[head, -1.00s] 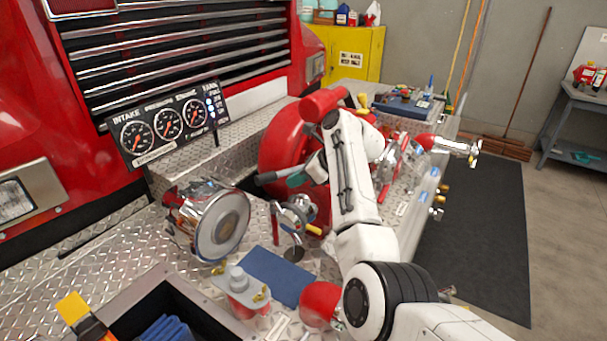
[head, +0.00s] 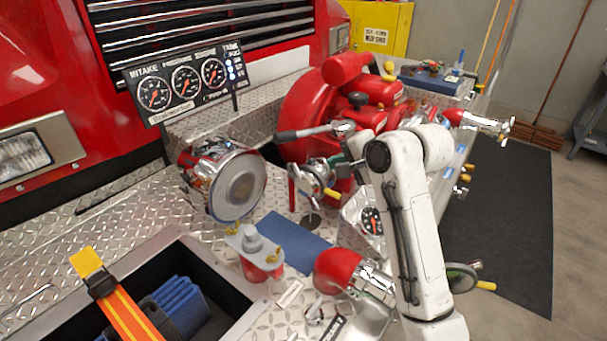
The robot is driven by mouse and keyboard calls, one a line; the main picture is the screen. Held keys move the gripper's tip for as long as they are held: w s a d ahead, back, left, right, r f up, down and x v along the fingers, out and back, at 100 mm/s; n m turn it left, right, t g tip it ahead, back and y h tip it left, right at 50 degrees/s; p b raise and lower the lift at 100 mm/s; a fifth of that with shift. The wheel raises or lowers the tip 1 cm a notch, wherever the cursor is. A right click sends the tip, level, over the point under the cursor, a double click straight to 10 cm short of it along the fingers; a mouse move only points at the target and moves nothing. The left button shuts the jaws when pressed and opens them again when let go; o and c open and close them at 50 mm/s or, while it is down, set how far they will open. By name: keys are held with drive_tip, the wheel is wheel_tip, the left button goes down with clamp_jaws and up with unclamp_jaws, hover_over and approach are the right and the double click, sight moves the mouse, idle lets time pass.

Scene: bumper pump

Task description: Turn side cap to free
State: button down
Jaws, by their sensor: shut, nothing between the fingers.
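No label marks which fitting is the side cap. A large round chrome cap (head: 238,187) sits on the left of the pump deck, facing the camera. A smaller chrome fitting with a yellow handle (head: 319,178) is to its right, beside the red pump body (head: 305,118). A red elbow with a chrome end (head: 338,270) is at the lower middle, partly behind my arm. Another red and chrome outlet (head: 480,122) is at the right. My gripper (head: 343,170) is small and partly hidden by my wrist, close to the yellow-handled fitting. It is shut; contact cannot be told.
A gauge panel (head: 185,83) stands at the back left. A grey-topped red fitting (head: 256,252) is by a blue mat (head: 270,240). An open bin with blue cloths (head: 180,308) and an orange strap (head: 125,305) is at the front left. The dark floor mat (head: 510,220) is clear.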

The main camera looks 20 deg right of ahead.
approach(295, 168)
drive_tip(key=x, duration=0.4)
drive_tip(key=p+x, duration=0.1)
drive_tip(key=x, duration=0.1)
drive_tip(key=shift+w+d+f, duration=0.2)
drive_tip(key=shift+w+f, duration=0.1)
drive_tip(key=shift+f, duration=0.1)
drive_tip(key=shift+w+a+r+p, duration=0.1)
drive_tip(key=shift+r+p, duration=0.1)
drive_tip(key=shift+p, duration=0.2)
drive_tip(key=shift+w+a+p, duration=0.15)
drive_tip(key=shift+w+p, duration=0.1)
drive_tip(key=shift+p, duration=0.2)
drive_tip(key=shift+w+a+f+n+g+h, duration=0.2)
drive_tip(key=shift+w+a+n+g+h, duration=0.1)
drive_tip(key=shift+g, duration=0.1)
drive_tip(key=shift+d+f, duration=0.1)
drive_tip(key=shift+f, duration=0.1)
